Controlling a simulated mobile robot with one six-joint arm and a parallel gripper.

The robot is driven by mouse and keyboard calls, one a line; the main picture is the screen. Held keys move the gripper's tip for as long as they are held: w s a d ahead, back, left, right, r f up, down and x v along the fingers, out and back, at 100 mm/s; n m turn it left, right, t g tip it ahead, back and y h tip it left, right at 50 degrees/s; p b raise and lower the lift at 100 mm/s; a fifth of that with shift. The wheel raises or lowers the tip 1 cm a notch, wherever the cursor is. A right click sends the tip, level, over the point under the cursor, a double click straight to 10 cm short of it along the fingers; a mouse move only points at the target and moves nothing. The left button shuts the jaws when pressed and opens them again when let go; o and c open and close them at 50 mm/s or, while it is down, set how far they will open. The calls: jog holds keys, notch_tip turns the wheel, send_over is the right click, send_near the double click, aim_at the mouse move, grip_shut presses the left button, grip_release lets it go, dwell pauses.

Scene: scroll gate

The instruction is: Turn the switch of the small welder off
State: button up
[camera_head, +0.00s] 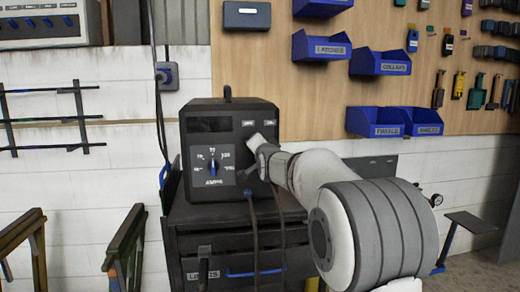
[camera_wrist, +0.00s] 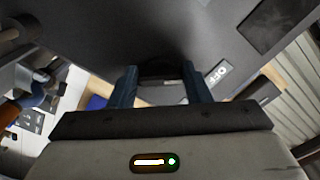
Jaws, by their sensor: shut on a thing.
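The small welder (camera_head: 228,112) is a black box with a top handle, standing on a dark cabinet. Its front has a dark window, an amps dial (camera_head: 212,166) with a blue pointer, and two small white labels at upper right. My gripper (camera_head: 262,147) is at the right part of this front, below the labels, and hides the switch in the head view. In the wrist view my gripper (camera_wrist: 159,74) has its two dark blue fingers on either side of a dark switch (camera_wrist: 160,69), shut on it. A white label (camera_wrist: 217,75) shows beside the right finger. The switch's exact angle cannot be told.
The cabinet (camera_head: 190,222) has a blue drawer handle, and cables hang down its front. Blue bins (camera_head: 380,62) and tools hang on the wooden board at right. A wall socket (camera_head: 167,75) is left of the welder. Metal stands are at lower left.

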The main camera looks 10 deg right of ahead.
jog(key=shift+f, duration=0.1)
dwell(0.3)
jog(key=o, duration=1)
jog(key=shift+s, duration=0.1)
jog(key=s, duration=0.7)
jog(key=shift+s+b, duration=0.3)
jog(key=s+f+n+g+p, duration=0.3)
jog(key=s+f+g+p, duration=0.1)
jog(key=s, duration=0.9)
jog(key=s+f+n+g+p, duration=0.3)
jog(key=s+g+p, duration=0.3)
jog(key=s, duration=0.7)
jog(key=s+f+n+g+p, duration=0.4)
jog(key=s+f+g+p, duration=0.1)
jog(key=s, duration=0.8)
jog(key=shift+s+d+p, duration=0.15)
jog(key=shift+d+p, duration=0.1)
jog(key=shift+p, duration=0.2)
